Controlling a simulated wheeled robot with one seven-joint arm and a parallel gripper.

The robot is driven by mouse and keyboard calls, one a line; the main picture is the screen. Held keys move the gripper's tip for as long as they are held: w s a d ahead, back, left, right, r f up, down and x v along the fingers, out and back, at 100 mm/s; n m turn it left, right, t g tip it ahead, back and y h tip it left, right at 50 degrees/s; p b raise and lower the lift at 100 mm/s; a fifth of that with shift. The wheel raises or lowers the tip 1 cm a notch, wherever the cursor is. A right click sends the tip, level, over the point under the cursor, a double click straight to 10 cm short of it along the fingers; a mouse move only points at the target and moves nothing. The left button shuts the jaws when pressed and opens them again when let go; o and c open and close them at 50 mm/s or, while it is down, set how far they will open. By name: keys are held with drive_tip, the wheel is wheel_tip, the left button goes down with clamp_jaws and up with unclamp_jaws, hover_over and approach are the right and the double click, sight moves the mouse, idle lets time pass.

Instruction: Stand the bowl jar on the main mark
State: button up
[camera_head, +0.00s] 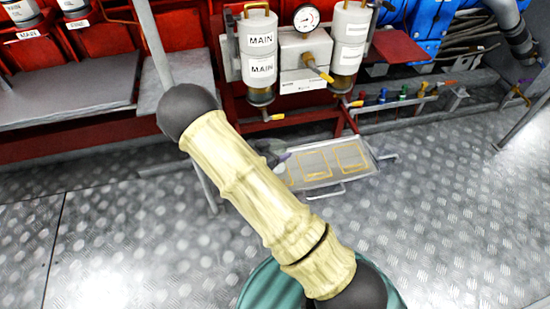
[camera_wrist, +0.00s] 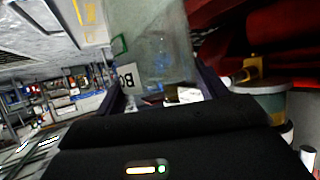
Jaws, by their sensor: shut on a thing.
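The bowl jar (camera_wrist: 150,40), clear glass with a white label showing "BO", is between the two fingers of my gripper (camera_wrist: 160,90) in the wrist view. My gripper is shut on it. In the head view my arm hides most of the gripper and jar, near the left end of a grey tray (camera_head: 325,185). Yellow outlined squares (camera_head: 350,157) are marked on the tray; I cannot read which is the main mark. Part of the tray with a yellow outline (camera_wrist: 88,12) shows at the upper left of the wrist view, beside the jar. Whether the jar touches the tray is hidden.
Two canisters, one labelled MAIN (camera_head: 262,50), and a gauge (camera_head: 306,18) stand behind the tray, with yellow-handled taps (camera_head: 274,117) hanging low. Red framework (camera_head: 100,150) runs along the back. A row of small coloured valves (camera_head: 402,94) is at the right. The metal floor (camera_head: 460,210) is clear.

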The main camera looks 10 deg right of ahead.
wheel_tip(320, 180, down, 4)
drive_tip(key=shift+f+b, duration=0.2)
drive_tip(key=shift+b, duration=0.75)
drive_tip(key=shift+f, duration=0.1)
drive_tip(key=o, duration=1.4)
drive_tip(key=shift+w, duration=0.1)
drive_tip(key=shift+c, duration=0.2)
drive_tip(key=shift+s+a+r+p, duration=0.3)
drive_tip(key=shift+r, duration=0.05)
drive_tip(key=p+v, duration=0.5)
drive_tip(key=v, duration=0.6)
